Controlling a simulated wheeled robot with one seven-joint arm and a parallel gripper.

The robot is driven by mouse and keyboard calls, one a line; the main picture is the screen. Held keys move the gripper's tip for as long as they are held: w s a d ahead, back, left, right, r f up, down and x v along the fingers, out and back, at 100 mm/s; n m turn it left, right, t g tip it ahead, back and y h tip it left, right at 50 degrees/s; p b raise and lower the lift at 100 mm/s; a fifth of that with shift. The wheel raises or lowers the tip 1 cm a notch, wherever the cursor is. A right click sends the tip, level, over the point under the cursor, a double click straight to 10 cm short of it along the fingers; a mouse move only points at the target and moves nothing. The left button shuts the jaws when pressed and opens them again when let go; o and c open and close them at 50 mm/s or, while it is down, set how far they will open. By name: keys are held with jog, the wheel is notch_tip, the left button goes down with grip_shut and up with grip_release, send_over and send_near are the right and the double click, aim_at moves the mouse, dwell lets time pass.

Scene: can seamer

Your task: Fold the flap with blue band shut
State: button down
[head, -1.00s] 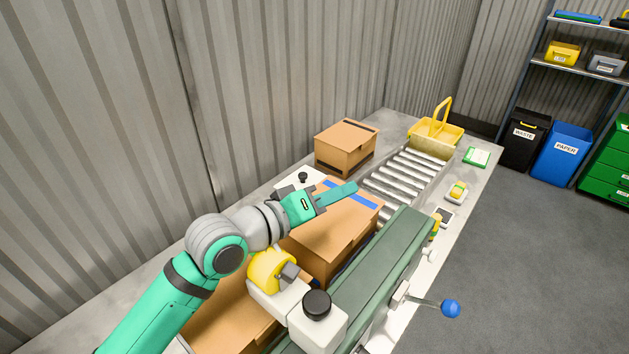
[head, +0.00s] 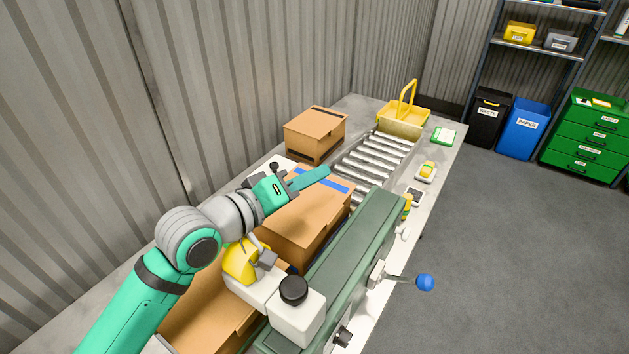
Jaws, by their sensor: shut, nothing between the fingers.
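A brown cardboard box (head: 305,232) stands at the green machine, its top looking nearly flat. The blue band (head: 338,186) crosses the far part of its top, on the flap. My gripper (head: 314,179) is shut and empty, its fingers lying over the band and hiding its middle. I cannot tell whether the fingers touch the flap or whether the flap is fully down.
A second closed box (head: 316,132) stands behind, near the wall. A roller conveyor (head: 372,158) leads to a yellow basket (head: 402,113). The green machine (head: 345,245) with its blue-knobbed lever (head: 425,282) borders the box's right. Another box (head: 200,318) is nearer, below my arm.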

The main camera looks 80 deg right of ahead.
jog(key=w+a+r, duration=0.3)
jog(key=a+r, duration=0.1)
jog(key=a, duration=0.5)
jog(key=shift+a+r, duration=0.15)
jog(key=shift+r, duration=0.2)
